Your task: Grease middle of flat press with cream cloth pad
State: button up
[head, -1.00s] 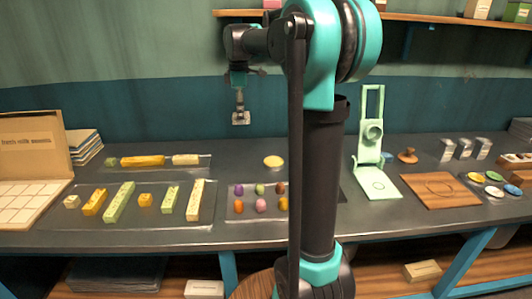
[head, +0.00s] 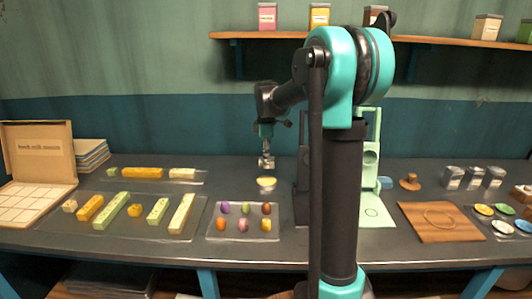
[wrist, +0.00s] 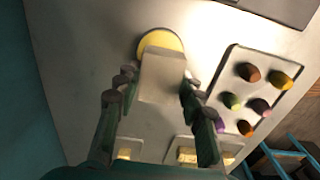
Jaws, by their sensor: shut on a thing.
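My gripper (wrist: 150,108) is shut on the cream cloth pad (wrist: 162,75), a pale block between its fingers. In the head view the pad (head: 266,163) hangs just above a round yellow dish (head: 267,183). In the wrist view the pad covers part of this dish (wrist: 160,38); I cannot tell whether they touch. A mint-green press (head: 372,212) with an upright frame and a flat, circle-marked base stands right of my arm. A dark upright thing (head: 303,183) stands to its left. My arm hides part of both, and I cannot tell which is the flat press.
A tray of small coloured pieces (head: 243,233) lies in front of the dish. Trays of yellow and green bars (head: 125,217) lie to the left. A wooden board (head: 440,228), metal cups (head: 472,178) and coloured discs (head: 505,225) are at right. A shelf (head: 440,42) runs above.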

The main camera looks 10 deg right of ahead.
aim_at(267, 180)
jog(key=shift+f, duration=2.75)
jog(key=shift+f, duration=0.55)
jog(key=shift+r, duration=3.55)
